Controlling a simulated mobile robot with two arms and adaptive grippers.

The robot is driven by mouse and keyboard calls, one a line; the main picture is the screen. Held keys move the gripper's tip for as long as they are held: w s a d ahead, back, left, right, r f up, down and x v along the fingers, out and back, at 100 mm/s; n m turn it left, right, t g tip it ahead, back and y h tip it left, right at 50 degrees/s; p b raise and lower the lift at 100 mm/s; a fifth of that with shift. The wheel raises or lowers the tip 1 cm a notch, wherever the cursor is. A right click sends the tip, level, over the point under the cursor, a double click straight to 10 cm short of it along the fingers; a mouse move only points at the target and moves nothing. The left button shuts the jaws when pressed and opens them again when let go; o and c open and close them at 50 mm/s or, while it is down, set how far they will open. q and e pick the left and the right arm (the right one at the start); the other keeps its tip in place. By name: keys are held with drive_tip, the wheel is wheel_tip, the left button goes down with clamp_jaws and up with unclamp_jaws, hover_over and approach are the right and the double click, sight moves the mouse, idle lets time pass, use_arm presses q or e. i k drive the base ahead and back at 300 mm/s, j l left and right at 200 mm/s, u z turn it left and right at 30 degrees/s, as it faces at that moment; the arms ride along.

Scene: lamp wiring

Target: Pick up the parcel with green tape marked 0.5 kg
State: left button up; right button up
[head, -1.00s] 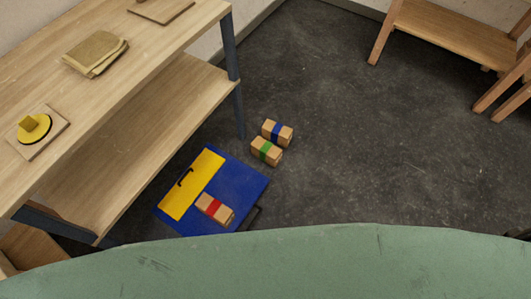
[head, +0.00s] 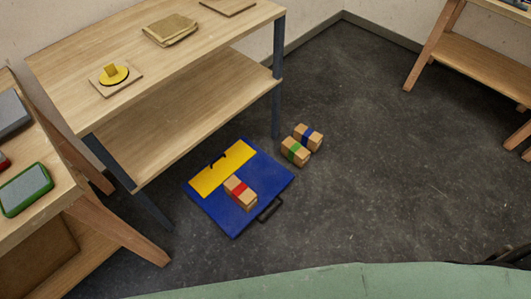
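The parcel with green tape (head: 295,152) is a small brown box on the dark floor, right of the blue and yellow case. A similar parcel with blue tape (head: 308,137) stands close behind it, touching or nearly so. A third parcel with red tape (head: 240,193) lies on top of the case. No weight marking can be read on any of them from here. Neither of my grippers shows in the head view.
The blue and yellow case (head: 272,178) lies flat on the floor before a two-tier wooden table (head: 200,107). Another wooden table (head: 62,200) stands at left, a wooden bench (head: 478,68) at upper right. A green surface (head: 330,284) crosses the bottom edge. The floor at right is clear.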

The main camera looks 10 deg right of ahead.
sight(294, 152)
drive_tip(key=u, duration=2.45)
drive_tip(key=k+l+u, duration=0.1)
drive_tip(key=l, duration=0.4)
drive_tip(key=k+l+u, duration=0.1)
drive_tip(key=k+l, duration=0.2)
drive_tip(key=l, duration=0.15)
drive_tip(key=k+l+u, duration=0.1)
drive_tip(key=l, duration=0.35)
drive_tip(key=k+l+u, duration=0.15)
drive_tip(key=k+l, duration=0.2)
drive_tip(key=k+l+u, duration=0.1)
drive_tip(key=k+l, duration=0.15)
drive_tip(key=l, duration=0.25)
